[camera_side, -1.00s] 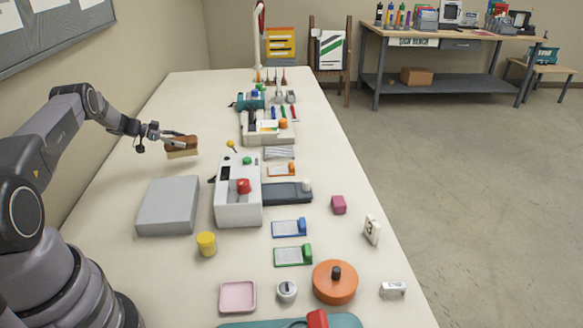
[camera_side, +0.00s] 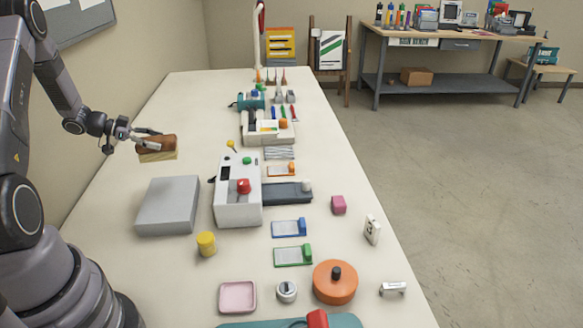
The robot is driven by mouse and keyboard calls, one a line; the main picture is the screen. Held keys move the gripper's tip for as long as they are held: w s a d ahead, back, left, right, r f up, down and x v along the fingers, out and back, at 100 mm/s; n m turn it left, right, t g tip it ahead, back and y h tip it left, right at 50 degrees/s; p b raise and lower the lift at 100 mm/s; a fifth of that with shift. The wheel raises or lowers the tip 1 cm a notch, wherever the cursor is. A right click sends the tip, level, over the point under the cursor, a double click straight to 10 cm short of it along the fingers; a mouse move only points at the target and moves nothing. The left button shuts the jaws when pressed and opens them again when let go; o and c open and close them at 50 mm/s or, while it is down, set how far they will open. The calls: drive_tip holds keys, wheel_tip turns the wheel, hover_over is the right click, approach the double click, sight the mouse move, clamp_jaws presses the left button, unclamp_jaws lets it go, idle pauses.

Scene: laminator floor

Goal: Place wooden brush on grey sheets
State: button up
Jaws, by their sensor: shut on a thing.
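The wooden brush (camera_side: 158,148) has a brown wooden back and pale bristles facing down. My gripper (camera_side: 144,138) is shut on it and holds it above the table, at the left. The grey sheets (camera_side: 167,206) form a thick flat stack on the table, nearer the camera than the brush. The top of the stack is bare. The brush is apart from the stack, beyond its far edge. The fingertips are partly hidden against the brush.
A white machine with a red button (camera_side: 237,195) stands right of the stack. A yellow cylinder (camera_side: 206,243) stands near the stack's front right corner. A pink tray (camera_side: 238,296) and an orange round thing (camera_side: 335,282) lie nearer the camera. The table left of the stack is clear.

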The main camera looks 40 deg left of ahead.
drive_tip(key=s+d+r+m+g+h, duration=0.1)
drive_tip(key=s+d+r, duration=0.3)
drive_tip(key=s+d, duration=0.5)
hover_over(183, 183)
wheel_tip(183, 183, down, 10)
drive_tip(key=shift+s+d+r, duration=0.1)
drive_tip(key=shift+d, duration=0.05)
drive_tip(key=shift+f, duration=1.65)
drive_tip(key=shift+f, duration=0.15)
drive_tip(key=o, duration=1.2)
